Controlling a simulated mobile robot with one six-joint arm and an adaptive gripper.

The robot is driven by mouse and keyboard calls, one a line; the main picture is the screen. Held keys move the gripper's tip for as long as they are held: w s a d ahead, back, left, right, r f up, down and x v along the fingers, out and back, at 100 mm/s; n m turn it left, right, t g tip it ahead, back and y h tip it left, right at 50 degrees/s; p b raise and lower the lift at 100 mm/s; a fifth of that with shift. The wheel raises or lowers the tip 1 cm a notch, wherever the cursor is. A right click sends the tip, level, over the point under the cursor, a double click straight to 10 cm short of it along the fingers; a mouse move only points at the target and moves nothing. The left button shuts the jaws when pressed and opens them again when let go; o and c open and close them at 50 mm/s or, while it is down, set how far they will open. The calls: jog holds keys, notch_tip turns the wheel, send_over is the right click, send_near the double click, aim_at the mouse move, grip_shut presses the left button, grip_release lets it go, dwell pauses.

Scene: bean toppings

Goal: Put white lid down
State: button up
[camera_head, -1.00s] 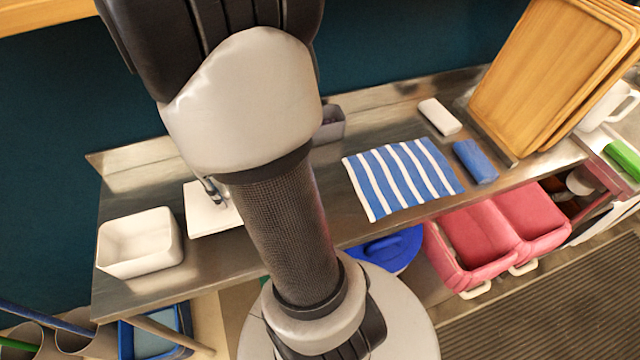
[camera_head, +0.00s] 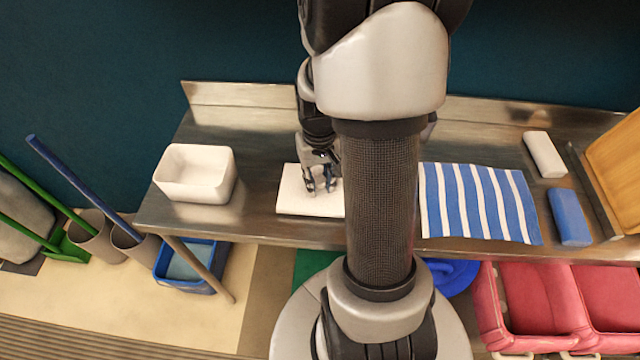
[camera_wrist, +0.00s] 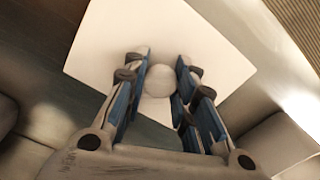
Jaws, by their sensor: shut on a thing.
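The white lid (camera_head: 296,204) is a flat square plate at the steel counter's front part, right of the white container. It also shows in the wrist view (camera_wrist: 110,40), with a round knob (camera_wrist: 157,82) at its middle. My gripper (camera_head: 320,190) is above the lid, fingers pointing down. In the wrist view my gripper (camera_wrist: 161,68) has its blue fingers on either side of the knob, shut on it. My arm hides the lid's right part in the head view. I cannot tell whether the lid touches the counter.
The open white container (camera_head: 195,190) stands left on the steel counter (camera_head: 260,150), with a bare gap before the lid. A blue-striped cloth (camera_head: 475,203), a white block (camera_head: 543,154) and a blue block (camera_head: 569,217) lie right. The counter's front edge is close to the lid.

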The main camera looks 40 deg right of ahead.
jog(key=shift+f, duration=0.55)
jog(key=shift+f, duration=0.2)
jog(key=o, duration=1)
jog(key=shift+o, duration=0.2)
jog(key=shift+r, duration=0.1)
